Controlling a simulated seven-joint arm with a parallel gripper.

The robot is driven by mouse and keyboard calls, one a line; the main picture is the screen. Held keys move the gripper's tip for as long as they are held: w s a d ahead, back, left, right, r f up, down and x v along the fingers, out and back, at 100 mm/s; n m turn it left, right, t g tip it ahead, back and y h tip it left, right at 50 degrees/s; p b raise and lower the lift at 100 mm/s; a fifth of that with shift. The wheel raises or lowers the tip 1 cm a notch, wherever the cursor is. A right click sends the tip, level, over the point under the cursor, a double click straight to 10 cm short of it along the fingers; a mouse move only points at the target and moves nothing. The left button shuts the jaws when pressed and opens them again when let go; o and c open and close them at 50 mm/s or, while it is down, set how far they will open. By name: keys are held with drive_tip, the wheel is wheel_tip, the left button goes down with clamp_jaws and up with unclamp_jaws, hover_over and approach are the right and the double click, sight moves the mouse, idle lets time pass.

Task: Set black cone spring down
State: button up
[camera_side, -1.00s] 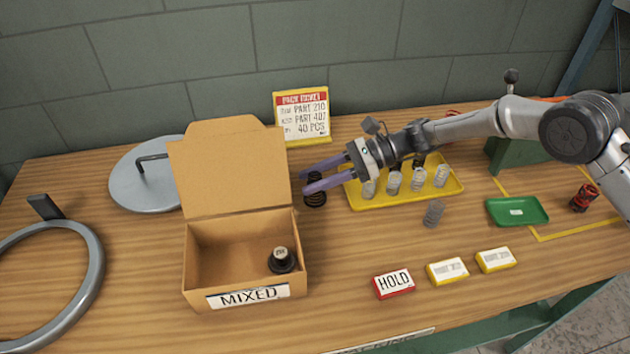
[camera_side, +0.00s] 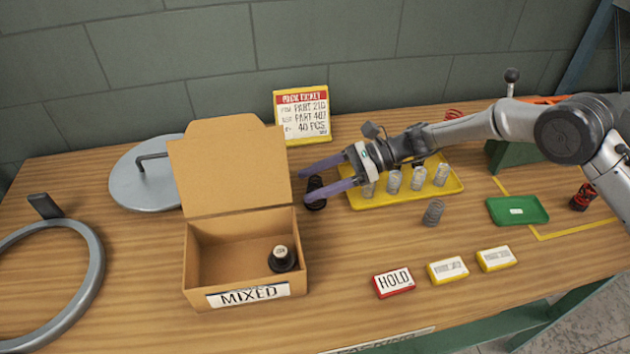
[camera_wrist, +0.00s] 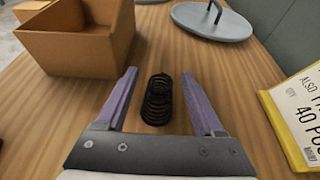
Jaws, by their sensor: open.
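The black cone spring (camera_side: 316,190) stands on the wooden table, just right of the cardboard box, in the side view. In the wrist view the black spring (camera_wrist: 157,100) stands between my two purple fingers, with bare wood visible on both sides of it. My gripper (camera_side: 306,184) is open around the spring, its fingers apart and low over the table. The gripper also shows in the wrist view (camera_wrist: 163,84). I see no finger touching the spring.
The open MIXED box (camera_side: 195,278) holds a dark part with a pale top (camera_side: 283,259). A yellow tray (camera_side: 400,201) of grey springs lies under my wrist. A loose grey spring (camera_side: 433,212) stands before it. The order sign (camera_side: 302,117) stands behind.

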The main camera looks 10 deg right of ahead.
drive_tip(key=v, duration=1.2)
drive_tip(key=shift+r, duration=0.15)
drive_tip(key=s+d+r+n+t+h, duration=0.1)
drive_tip(key=s+d+r+n+h, duration=0.2)
drive_tip(key=s+d+r+n, duration=0.45)
drive_tip(key=s+d+r+n+h, duration=0.2)
drive_tip(key=s+d+r+h, duration=0.3)
drive_tip(key=s, duration=0.5)
drive_tip(key=s+d+n+t+h, duration=0.4)
drive_tip(key=s+d+n+h, duration=0.2)
drive_tip(key=s+d, duration=0.9)
drive_tip(key=s+n, duration=0.2)
drive_tip(key=s, duration=0.2)
drive_tip(key=shift+d+t, duration=0.2)
drive_tip(key=shift+t, duration=0.1)
